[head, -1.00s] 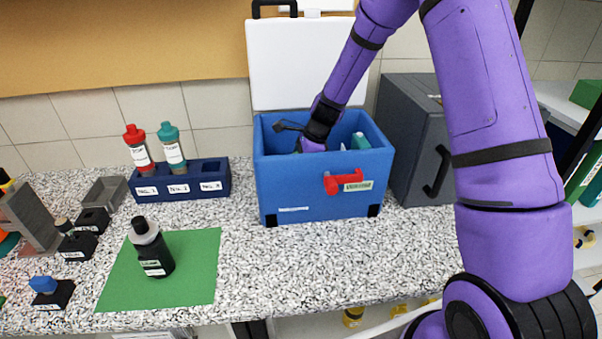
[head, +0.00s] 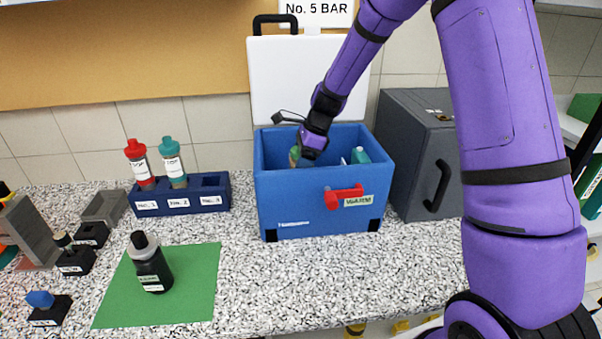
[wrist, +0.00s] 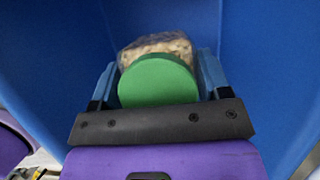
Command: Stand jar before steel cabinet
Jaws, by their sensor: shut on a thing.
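A jar with a round green lid (wrist: 158,80) and pale brown contents (wrist: 158,45) is between the two fingers of my gripper (wrist: 158,85) in the wrist view. In the head view my gripper (head: 305,152) is at the mouth of the open blue box, shut on the jar. Only a small green part of the jar (head: 293,156) shows beside it; the rest is hidden by the gripper and box. The dark grey steel cabinet (head: 405,150), with a black handle, stands right of the box, its door closed.
The blue box (head: 300,205) has its white lid (head: 300,75) raised and holds a teal item (head: 360,155). A bottle rack (head: 150,203) and a black bottle on a green mat (head: 195,290) are left. Speckled counter in front of box and cabinet is clear.

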